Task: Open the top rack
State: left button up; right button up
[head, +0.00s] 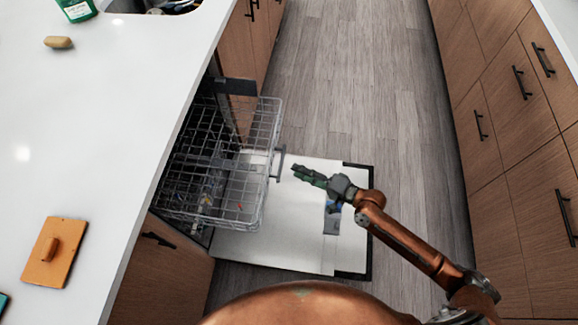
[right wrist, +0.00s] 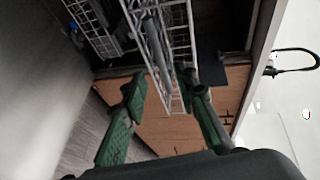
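The top rack (head: 262,130) is a grey wire basket that stands partly out of the dishwasher, over its lowered door (head: 300,225), in the head view. A grey handle (head: 280,164) is on its front side. My right gripper (head: 296,172), with green fingers, is just right of that handle, apparently apart from it. In the right wrist view my right gripper (right wrist: 163,85) is open with its fingers spread, and the rack's wires (right wrist: 180,35) show beyond and between the fingertips. Nothing is held. My left gripper is not in view.
Drawer cabinets (head: 510,130) line the right. The wooden floor (head: 350,80) between is clear.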

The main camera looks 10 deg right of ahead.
jog(key=shift+v, duration=2.75)
jog(key=s+d+f+n+g+h, duration=0.3)
jog(key=s+f, duration=0.7)
jog(key=f, duration=0.3)
jog(key=s+d+f+n+g+h, duration=0.2)
jog(key=s+d+f+n+h, duration=0.15)
jog(key=s+f, duration=0.85)
pick_arm(q)
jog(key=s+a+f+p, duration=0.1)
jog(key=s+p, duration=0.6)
jog(key=p, duration=0.2)
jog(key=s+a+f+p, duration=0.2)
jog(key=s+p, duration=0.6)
jog(key=p, duration=0.2)
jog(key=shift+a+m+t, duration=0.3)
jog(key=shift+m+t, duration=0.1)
pick_arm(e)
jog(key=s+d+f+n+g+h, duration=0.1)
jog(key=s+d+f, duration=0.2)
jog(key=s, duration=0.9)
jog(key=s+d+f+g+h, duration=0.2)
jog(key=s+f, duration=0.3)
jog(key=s, duration=0.7)
jog(key=s+d+f+n+g+h, duration=0.1)
jog(key=s+d+f, duration=0.4)
jog(key=s, duration=0.8)
jog(key=shift+n+g+h, duration=0.35)
jog(key=shift+g+h, duration=0.3)
jog(key=shift+g, duration=0.05)
